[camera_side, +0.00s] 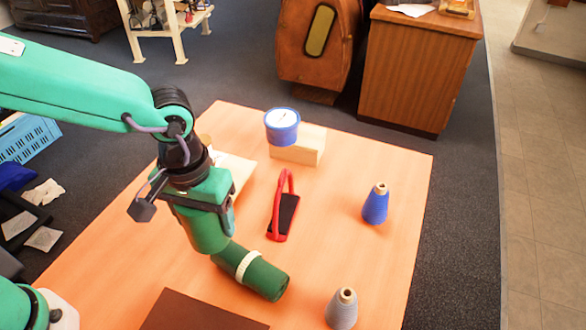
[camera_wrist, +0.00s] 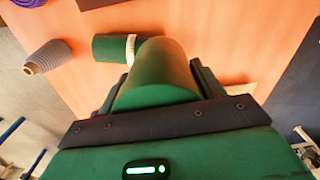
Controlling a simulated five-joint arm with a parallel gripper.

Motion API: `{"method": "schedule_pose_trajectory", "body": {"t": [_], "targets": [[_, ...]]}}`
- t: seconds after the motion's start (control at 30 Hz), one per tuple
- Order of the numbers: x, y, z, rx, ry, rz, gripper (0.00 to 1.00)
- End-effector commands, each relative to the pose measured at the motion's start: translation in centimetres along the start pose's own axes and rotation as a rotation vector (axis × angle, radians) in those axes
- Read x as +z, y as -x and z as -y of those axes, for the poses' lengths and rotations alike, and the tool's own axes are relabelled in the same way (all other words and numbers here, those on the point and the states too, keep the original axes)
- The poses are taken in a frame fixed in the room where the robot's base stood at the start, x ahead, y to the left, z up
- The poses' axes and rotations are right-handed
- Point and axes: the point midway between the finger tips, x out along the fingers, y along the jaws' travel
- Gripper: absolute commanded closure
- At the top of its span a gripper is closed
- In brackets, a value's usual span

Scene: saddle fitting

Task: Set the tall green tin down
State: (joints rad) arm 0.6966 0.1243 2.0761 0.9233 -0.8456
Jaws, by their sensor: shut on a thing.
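The tall green tin (camera_side: 208,232) is held in my gripper (camera_side: 200,200) in the side view, nearly upright with a slight tilt. My gripper is shut on it. In the wrist view the tin (camera_wrist: 158,75) fills the space between the two dark fingers. Its lower end is close to the table, partly hidden by a darker green cylinder with a cream band (camera_side: 268,280). That cylinder lies on its side right beside the tin and also shows in the wrist view (camera_wrist: 108,48). I cannot tell whether the tin touches the table or the cylinder.
A grey cone (camera_side: 341,310) and a blue cone (camera_side: 375,207) stand on the right. A red-handled thing with a dark base (camera_side: 284,212) lies mid-table. Behind it a blue tin (camera_side: 282,130) adjoins a wooden block (camera_side: 305,148). A brown mat (camera_side: 200,314) lies in front.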

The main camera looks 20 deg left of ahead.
Motion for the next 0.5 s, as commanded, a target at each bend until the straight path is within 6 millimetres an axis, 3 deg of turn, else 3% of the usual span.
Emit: {"method": "schedule_pose_trajectory", "body": {"t": [0.2,0.5], "targets": [[1.17,-0.19,-0.74,0.002,0.008,-0.001,0.65],[0.56,-0.61,-0.47,0.002,0.011,-0.001,0.65]]}}
